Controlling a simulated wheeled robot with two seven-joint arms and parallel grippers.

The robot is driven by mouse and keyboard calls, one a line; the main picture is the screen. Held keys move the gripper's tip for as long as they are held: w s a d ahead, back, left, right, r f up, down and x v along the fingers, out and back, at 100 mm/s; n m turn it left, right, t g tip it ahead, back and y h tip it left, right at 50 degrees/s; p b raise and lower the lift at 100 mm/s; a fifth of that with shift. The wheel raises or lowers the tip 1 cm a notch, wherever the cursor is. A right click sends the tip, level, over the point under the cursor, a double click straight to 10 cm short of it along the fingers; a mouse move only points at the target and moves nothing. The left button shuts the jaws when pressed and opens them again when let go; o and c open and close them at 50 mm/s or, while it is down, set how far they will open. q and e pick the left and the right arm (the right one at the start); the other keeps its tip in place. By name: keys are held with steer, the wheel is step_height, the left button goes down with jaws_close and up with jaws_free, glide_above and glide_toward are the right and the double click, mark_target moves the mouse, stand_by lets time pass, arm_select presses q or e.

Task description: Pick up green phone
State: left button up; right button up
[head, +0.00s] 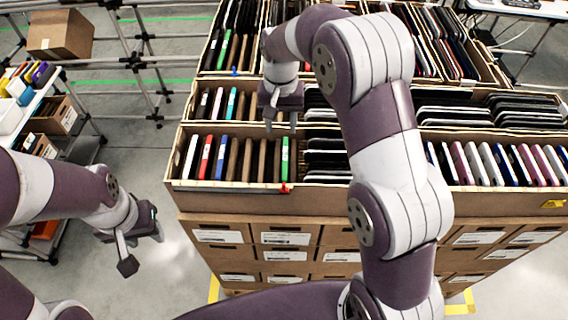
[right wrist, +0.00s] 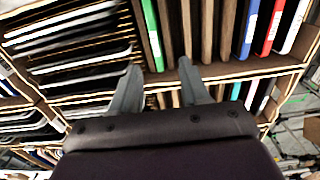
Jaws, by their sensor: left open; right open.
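A green phone (head: 285,157) stands upright in the front carton (head: 235,187), at the right end of a row of brown, blue, red and white phones. In the right wrist view the green phone (right wrist: 152,35) shows beyond my fingertips, next to a brown one. My right gripper (head: 281,124) is open and empty, above the carton row just behind the green phone. Its two fingers (right wrist: 160,78) also show in the right wrist view, apart from the phone. My left gripper (head: 143,250) is open and empty, left of the cartons and away from them.
Dark phones lie stacked (head: 325,155) just right of the green phone. A teal phone (head: 231,104) stands in the carton behind, and another green one (head: 223,50) further back. Carton walls separate the rows. A shelf cart (head: 60,125) stands at left; the floor between is clear.

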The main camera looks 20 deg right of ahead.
steer(key=b, duration=0.5)
glide_above(285, 157)
steer(key=f, duration=0.6)
steer(key=shift+w+f, duration=0.2)
steer(key=shift+w, duration=0.05)
steer(key=shift+a+f, duration=0.1)
steer(key=shift+f, duration=0.1)
steer(key=f+p, duration=0.2)
steer(key=shift+s+p, duration=0.2)
steer(key=shift+p, duration=0.15)
step_height(285, 157, down, 2)
steer(key=shift+f, duration=0.25)
steer(key=shift+d+f, duration=0.2)
steer(key=shift+f, duration=0.05)
arm_select(q)
steer(key=f, duration=0.3)
steer(key=shift+s+d+f, duration=0.1)
steer(key=shift+s+d, duration=0.05)
steer(key=shift+d, duration=0.05)
arm_select(e)
jaws_close()
